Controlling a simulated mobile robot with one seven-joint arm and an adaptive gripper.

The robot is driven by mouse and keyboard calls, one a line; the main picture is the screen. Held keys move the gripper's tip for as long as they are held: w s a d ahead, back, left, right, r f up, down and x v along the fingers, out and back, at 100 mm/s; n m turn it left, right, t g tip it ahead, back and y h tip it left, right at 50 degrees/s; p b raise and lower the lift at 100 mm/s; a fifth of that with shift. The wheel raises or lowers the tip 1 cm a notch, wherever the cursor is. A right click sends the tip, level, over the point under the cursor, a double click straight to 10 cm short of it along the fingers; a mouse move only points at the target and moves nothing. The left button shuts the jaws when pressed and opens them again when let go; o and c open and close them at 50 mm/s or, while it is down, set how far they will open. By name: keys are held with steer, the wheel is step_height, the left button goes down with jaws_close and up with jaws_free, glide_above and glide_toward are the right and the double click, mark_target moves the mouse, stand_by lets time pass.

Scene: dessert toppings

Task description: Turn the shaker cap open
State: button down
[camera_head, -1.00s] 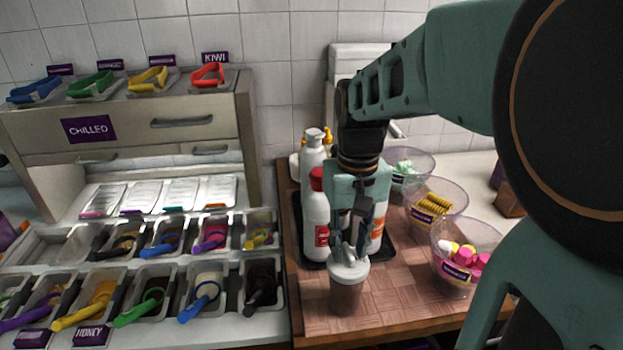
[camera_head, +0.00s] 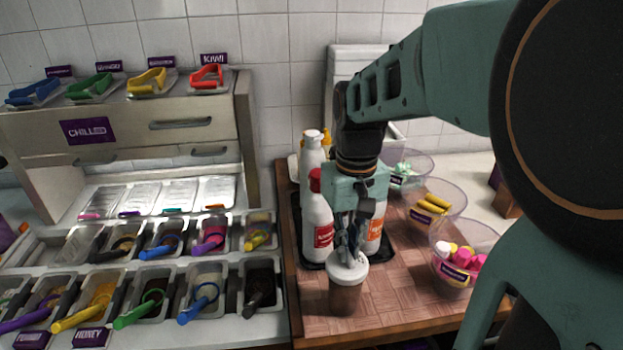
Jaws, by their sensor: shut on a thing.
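The shaker (camera_head: 345,298) stands upright on the wooden board near its front edge. Its body is brown and see-through, and its cap (camera_head: 336,271) is pale and whitish. My gripper (camera_head: 350,254) points down from above, with its fingers at the top of the cap and shut on it. The fingers hide part of the cap's top, so I cannot tell how far the cap is turned.
Squeeze bottles (camera_head: 317,215) stand on a black tray (camera_head: 312,264) just behind the shaker. Clear bowls with sweets (camera_head: 462,262) and wafers stand to the right. Topping bins (camera_head: 205,290) with coloured scoops fill the left. Bare wooden board (camera_head: 400,295) lies right of the shaker.

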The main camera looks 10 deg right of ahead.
steer(key=c, duration=2)
jaws_free()
steer(key=shift+c, duration=0.2)
steer(key=shift+r, duration=0.1)
step_height(320, 180, up, 12)
